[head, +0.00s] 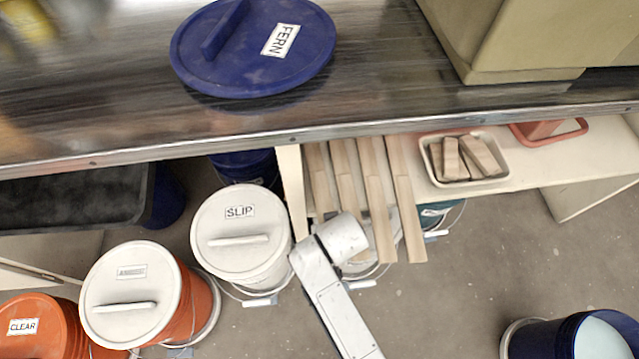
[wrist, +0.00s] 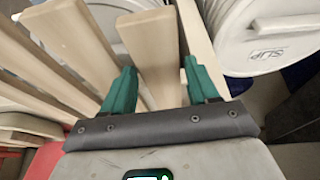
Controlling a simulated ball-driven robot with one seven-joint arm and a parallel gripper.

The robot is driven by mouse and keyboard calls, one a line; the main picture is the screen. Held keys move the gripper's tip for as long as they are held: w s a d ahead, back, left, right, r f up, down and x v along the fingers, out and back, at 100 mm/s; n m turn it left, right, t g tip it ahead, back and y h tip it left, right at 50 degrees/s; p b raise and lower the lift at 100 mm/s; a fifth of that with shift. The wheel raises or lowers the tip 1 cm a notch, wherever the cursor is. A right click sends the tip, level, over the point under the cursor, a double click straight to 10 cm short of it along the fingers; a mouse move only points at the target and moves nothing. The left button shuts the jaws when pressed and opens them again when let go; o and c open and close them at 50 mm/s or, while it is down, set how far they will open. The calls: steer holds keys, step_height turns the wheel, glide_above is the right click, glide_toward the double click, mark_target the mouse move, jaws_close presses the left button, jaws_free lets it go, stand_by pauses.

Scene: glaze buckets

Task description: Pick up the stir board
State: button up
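Several pale wooden stir boards (head: 376,185) lie side by side on the shelf below the counter, their ends sticking out over the front edge. In the wrist view my gripper (wrist: 160,70) has its two green fingers on either side of one stir board (wrist: 154,45), with narrow gaps between board and fingers. This board appears to be the one nearest the SLIP bucket. A second board (wrist: 75,40) lies just left of the left finger. In the head view my arm's white links hide the gripper.
The SLIP bucket (head: 240,235) stands left of the boards and also shows in the wrist view (wrist: 265,35). A tray of wooden blocks (head: 430,165) sits right of them on the shelf (head: 545,172). The metal counter (head: 380,70) overhangs behind. Floor at right is mostly clear.

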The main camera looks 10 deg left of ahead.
steer(key=c, duration=0.9)
steer(key=shift+c, duration=0.3)
steer(key=shift+r, duration=0.1)
